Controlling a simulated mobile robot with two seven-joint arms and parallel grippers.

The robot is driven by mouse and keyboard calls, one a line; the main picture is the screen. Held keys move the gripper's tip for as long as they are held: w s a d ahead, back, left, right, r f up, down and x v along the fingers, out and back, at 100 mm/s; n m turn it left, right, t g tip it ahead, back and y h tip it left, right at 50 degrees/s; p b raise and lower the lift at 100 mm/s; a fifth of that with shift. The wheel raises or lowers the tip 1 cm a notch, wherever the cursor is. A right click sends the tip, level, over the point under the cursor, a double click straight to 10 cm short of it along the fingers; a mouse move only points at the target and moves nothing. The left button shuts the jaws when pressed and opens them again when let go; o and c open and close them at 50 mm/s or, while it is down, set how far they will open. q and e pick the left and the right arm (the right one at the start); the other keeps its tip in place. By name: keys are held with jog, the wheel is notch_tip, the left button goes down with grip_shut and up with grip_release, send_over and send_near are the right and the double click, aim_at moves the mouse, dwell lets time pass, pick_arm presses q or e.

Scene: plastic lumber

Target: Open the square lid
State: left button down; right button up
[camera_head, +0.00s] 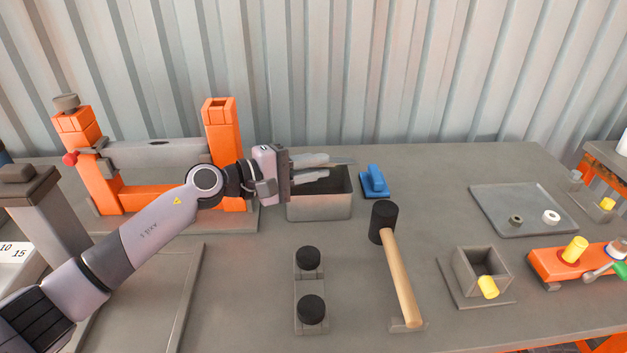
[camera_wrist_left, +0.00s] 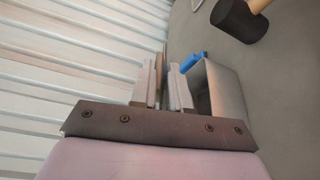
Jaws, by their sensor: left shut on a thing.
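The grey metal box (camera_head: 320,209) stands near the back middle of the table, and its dark inside shows below my fingers. My left gripper (camera_head: 312,168) is over the box's back rim and is shut on a thin grey plate, which looks like the square lid (camera_head: 344,161). Only a thin edge of the lid shows past the fingertips; the fingers hide the rest. In the left wrist view the lid (camera_wrist_left: 161,66) is a thin strip between the two fingers, and the box (camera_wrist_left: 222,92) is just right of them. My right gripper is not in view.
A blue-handled tool (camera_head: 374,182) lies right of the box. A black-headed mallet (camera_head: 400,270), a grey block with two black knobs (camera_head: 310,284) and a small open square box (camera_head: 482,270) stand in front. An orange frame (camera_head: 220,140) stands left, behind my arm.

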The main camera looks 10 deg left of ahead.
pick_arm(q)
jog(key=shift+w+a+r+b, duration=0.2)
jog(key=shift+w+r, duration=0.1)
jog(key=shift+r, duration=0.3)
jog(key=shift+w+a+r+b, duration=0.1)
jog(key=shift+w+r+b, duration=0.15)
jog(key=shift+r, duration=0.3)
jog(key=shift+w, duration=0.1)
jog(key=c, duration=1.2)
grip_release()
jog(key=shift+d, duration=0.1)
jog(key=shift+c, duration=0.2)
jog(key=shift+f, duration=0.1)
